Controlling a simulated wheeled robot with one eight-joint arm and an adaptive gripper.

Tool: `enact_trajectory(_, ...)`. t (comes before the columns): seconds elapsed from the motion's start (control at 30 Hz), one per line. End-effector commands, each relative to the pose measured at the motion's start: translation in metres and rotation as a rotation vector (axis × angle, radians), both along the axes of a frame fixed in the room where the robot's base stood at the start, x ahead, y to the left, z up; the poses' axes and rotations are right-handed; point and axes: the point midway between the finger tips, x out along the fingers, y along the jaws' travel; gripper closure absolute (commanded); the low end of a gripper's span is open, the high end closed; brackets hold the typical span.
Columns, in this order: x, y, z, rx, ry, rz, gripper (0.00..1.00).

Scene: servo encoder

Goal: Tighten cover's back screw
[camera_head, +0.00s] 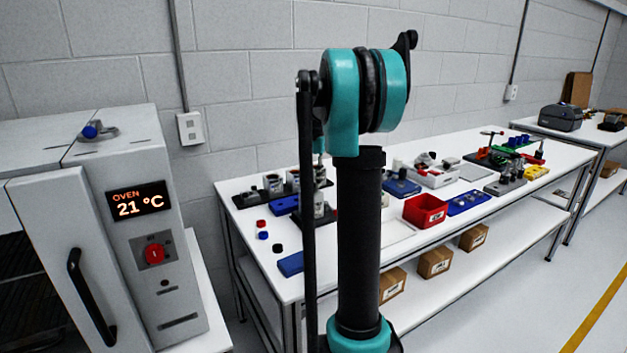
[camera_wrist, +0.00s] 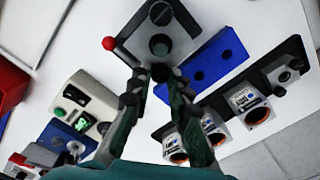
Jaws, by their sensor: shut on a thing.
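In the wrist view my gripper (camera_wrist: 153,78) reaches up from the bottom, its fingers closed on a small dark round-ended piece (camera_wrist: 160,72). I cannot tell whether this is a tool or a screw. Just beyond the fingertips is a grey block (camera_wrist: 184,46) on the white table, with a dark round opening and a round metal fitting farther up. The dark piece appears close to the block's near edge; contact is unclear. I cannot pick out the cover's back screw for certain. In the head view my arm hides the gripper.
The head view shows a red bin (camera_head: 425,211) and an oven (camera_head: 140,230) reading 21 °C.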

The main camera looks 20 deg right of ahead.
Motion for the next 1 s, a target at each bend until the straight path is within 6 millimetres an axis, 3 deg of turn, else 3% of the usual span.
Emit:
enact_trajectory(0.47, 0.0003, 0.0000, 0.0004, 0.000, 0.000, -0.012, 1.00)
enact_trajectory(0.5, 0.0003, 0.0000, 0.0004, 0.001, -0.001, -0.012, 0.77)
enact_trajectory(0.63, 0.0003, 0.0000, 0.0003, 0.000, 0.000, -0.012, 0.61)
enact_trajectory(1.0, 0.0001, 0.0000, 0.0039, 0.000, 0.000, -0.011, 0.61)
